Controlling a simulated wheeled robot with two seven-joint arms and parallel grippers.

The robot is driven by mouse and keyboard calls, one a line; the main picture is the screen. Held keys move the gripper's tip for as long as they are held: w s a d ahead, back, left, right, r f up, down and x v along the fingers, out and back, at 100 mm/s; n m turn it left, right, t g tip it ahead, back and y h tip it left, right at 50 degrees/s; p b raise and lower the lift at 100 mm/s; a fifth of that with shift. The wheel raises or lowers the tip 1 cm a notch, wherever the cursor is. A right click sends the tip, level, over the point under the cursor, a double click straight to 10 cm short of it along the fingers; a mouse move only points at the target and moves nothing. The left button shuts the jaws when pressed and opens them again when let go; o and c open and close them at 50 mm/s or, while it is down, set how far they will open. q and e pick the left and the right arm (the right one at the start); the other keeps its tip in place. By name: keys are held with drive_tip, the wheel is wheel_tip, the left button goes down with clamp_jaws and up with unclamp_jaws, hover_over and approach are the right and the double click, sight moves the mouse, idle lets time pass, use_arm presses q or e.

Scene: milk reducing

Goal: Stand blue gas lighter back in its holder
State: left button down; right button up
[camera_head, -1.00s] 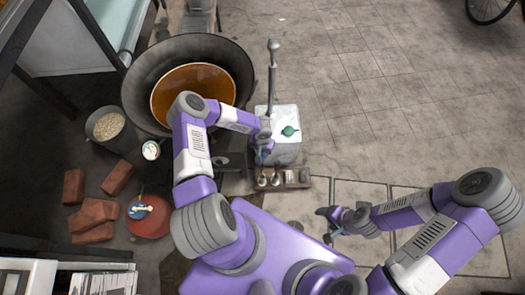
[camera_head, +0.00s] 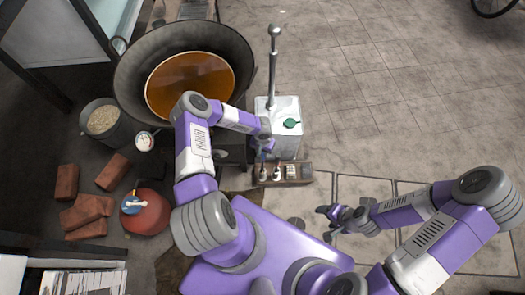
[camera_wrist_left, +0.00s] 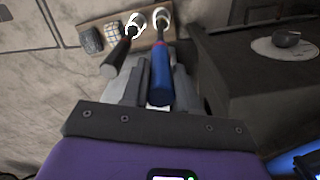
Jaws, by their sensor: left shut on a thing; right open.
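The blue gas lighter (camera_wrist_left: 160,78) is between the fingers of my left gripper (camera_wrist_left: 158,88) in the left wrist view, with its thin end pointing at the wooden holder (camera_wrist_left: 108,23). That end overlaps a bright metal ring (camera_wrist_left: 161,17) on the holder; I cannot tell whether it is inside. A dark-handled tool (camera_wrist_left: 118,56) lines up with the ring beside it. In the head view my left gripper (camera_head: 264,148) is just above the holder (camera_head: 301,172), and the lighter is mostly hidden. My right gripper (camera_head: 331,221) is open and empty over the floor.
A large wok (camera_head: 133,83) of brown liquid is behind my left arm. Bricks (camera_head: 85,211), a bucket (camera_head: 85,128) and a red round container (camera_head: 150,218) lie left.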

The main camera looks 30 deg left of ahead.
use_arm(q)
drive_tip(key=shift+f, duration=2.55)
drive_tip(key=c, duration=0.8)
unclamp_jaws()
drive_tip(key=shift+r, duration=0.1)
wheel_tip(320, 180, up, 6)
drive_tip(key=p, duration=0.3)
drive_tip(key=shift+r, duration=0.7)
